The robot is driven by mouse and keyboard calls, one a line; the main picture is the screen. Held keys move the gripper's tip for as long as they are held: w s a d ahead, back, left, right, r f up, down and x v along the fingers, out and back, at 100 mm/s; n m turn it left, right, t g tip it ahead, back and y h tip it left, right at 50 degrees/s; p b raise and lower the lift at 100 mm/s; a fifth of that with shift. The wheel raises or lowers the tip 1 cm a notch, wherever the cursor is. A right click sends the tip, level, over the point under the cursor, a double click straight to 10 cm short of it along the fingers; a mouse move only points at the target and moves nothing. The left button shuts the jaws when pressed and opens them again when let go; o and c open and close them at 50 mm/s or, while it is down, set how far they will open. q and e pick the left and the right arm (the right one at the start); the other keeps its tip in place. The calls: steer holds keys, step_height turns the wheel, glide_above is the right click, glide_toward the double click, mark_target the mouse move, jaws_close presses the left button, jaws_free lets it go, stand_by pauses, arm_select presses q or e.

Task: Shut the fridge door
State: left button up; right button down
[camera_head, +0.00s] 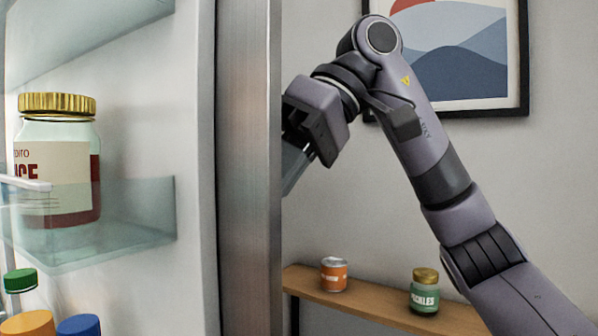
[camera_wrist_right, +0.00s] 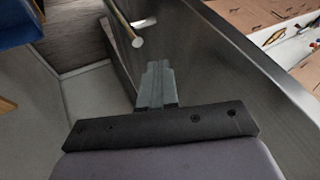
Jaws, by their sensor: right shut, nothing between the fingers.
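The fridge door stands open at the left of the head view, its steel edge (camera_head: 250,170) upright and its shelved inner side facing me. The door's dark steel outer face (camera_wrist_right: 235,75) fills the right of the right wrist view. My right gripper (camera_head: 293,170) is on the outer side of the door, just right of the steel edge, which partly hides it. In the right wrist view its fingers (camera_wrist_right: 156,84) are together and empty, close beside the steel face. I cannot tell whether they touch it. My left gripper is not in view.
A jar with a gold lid (camera_head: 58,160) stands in a clear door shelf (camera_head: 140,215), with bottles below. A wooden shelf (camera_head: 375,307) with an orange can (camera_head: 334,274) and a pickle jar (camera_head: 424,291) is behind my right arm. A framed picture (camera_head: 465,55) hangs on the wall.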

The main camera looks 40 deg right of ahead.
steer(key=shift+s+a+r, duration=0.1)
steer(key=shift+s+a, duration=0.2)
steer(key=shift+a, duration=0.25)
steer(key=shift+s+a, duration=0.25)
steer(key=shift+a, duration=0.3)
steer(key=shift+s+a, duration=0.1)
